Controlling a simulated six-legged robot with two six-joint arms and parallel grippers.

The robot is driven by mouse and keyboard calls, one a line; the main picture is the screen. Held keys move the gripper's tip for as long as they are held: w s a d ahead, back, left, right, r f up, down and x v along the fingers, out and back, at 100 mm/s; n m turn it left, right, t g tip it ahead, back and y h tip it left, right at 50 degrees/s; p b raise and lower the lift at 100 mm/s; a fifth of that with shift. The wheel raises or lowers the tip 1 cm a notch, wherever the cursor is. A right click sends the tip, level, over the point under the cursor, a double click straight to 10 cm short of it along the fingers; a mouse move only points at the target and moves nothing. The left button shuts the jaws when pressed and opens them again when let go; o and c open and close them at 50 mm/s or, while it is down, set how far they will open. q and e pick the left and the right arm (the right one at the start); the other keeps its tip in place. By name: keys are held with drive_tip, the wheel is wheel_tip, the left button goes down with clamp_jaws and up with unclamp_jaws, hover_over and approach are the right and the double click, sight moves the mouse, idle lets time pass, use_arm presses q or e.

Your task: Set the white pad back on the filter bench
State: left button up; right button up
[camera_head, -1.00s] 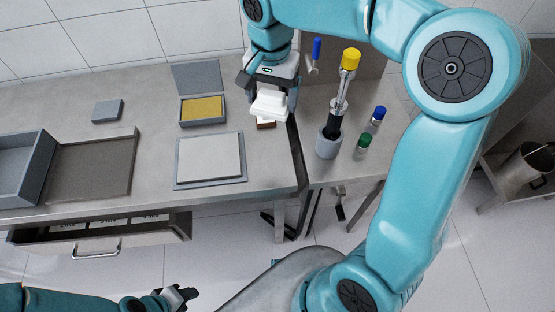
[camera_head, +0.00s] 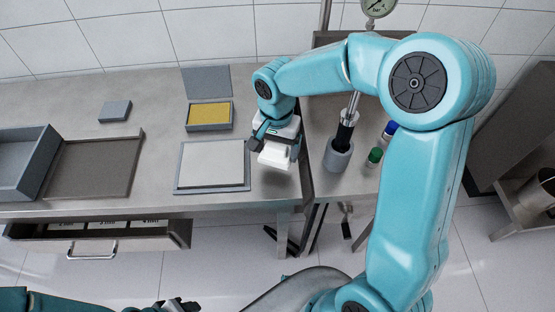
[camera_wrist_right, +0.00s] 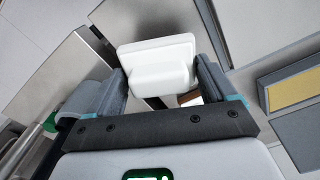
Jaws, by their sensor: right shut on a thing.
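The white pad (camera_head: 274,155), a thick white block with a raised grip, is held by my right gripper (camera_head: 272,148). In the right wrist view the pad (camera_wrist_right: 158,62) sits between the two fingers of the right gripper (camera_wrist_right: 160,82), which are shut on it. In the head view it hangs over the steel bench (camera_head: 160,95) near its front right corner, just right of the grey tray with a pale flat sheet (camera_head: 213,163). The height above the bench is hard to tell. My left gripper (camera_head: 178,306) is cut off at the bottom edge.
A grey box with a yellow inside (camera_head: 209,115) and a small grey block (camera_head: 115,111) stand farther back. A gap separates the bench from a side table with a grey cup holder (camera_head: 338,154) and a green-capped vial (camera_head: 375,157). An open drawer (camera_head: 95,236) juts out below.

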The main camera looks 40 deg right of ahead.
sight(277, 159)
wheel_tip(277, 159, down, 4)
drive_tip(key=shift+s+f, duration=0.1)
drive_tip(key=shift+f, duration=0.55)
drive_tip(key=shift+r, duration=0.1)
drive_tip(key=shift+b, duration=0.3)
drive_tip(key=o, duration=0.8)
drive_tip(key=shift+f, duration=0.2)
drive_tip(key=shift+c, duration=0.2)
drive_tip(key=shift+r+p, duration=0.3)
drive_tip(key=shift+r, duration=0.05)
wheel_tip(277, 159, up, 12)
drive_tip(key=shift+f+p, duration=0.1)
drive_tip(key=shift+p, duration=0.2)
